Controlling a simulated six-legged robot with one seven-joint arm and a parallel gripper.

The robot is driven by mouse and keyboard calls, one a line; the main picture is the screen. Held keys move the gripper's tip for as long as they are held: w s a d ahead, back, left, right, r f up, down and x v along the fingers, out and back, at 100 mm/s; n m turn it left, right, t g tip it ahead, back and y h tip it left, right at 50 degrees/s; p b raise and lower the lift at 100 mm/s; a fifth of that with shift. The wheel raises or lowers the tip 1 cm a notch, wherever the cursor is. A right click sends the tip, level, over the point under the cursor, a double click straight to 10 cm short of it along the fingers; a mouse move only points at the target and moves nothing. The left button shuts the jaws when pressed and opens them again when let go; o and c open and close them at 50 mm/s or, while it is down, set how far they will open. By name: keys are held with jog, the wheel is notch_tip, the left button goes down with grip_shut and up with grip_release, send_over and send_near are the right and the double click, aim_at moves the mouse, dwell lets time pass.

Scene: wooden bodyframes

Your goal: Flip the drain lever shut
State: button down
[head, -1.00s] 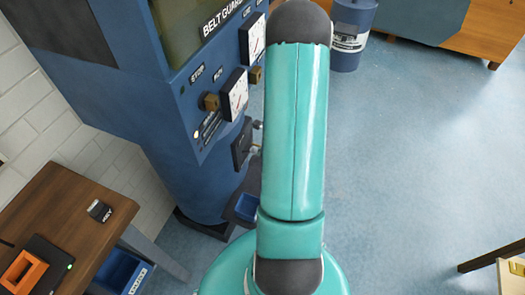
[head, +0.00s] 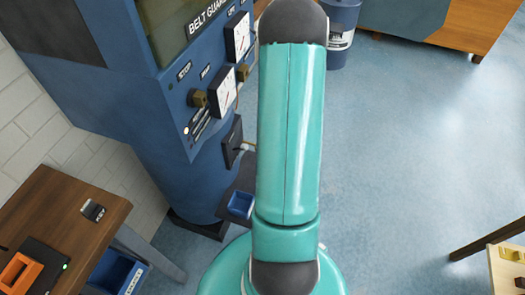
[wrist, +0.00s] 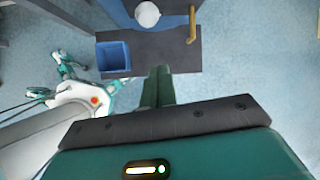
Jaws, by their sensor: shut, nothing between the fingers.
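A brass lever (wrist: 192,25) shows in the wrist view, at the right of a dark plate (wrist: 150,48) beside a pale round knob or pipe end (wrist: 147,14). My gripper (wrist: 158,72) is shut and empty in the wrist view. Its green fingertips overlap the lower edge of the dark plate in the picture, below and left of the lever; I cannot tell whether they touch it. In the head view my arm hides the gripper.
A blue open bin (wrist: 113,57) is left of my fingers; it also shows in the head view (head: 240,204). The blue machine (head: 165,110) carries gauges and knobs. A wooden table (head: 60,215) stands at the left.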

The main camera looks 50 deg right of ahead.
jog(key=v, duration=0.3)
jog(key=shift+r, duration=0.45)
jog(key=shift+s, duration=0.15)
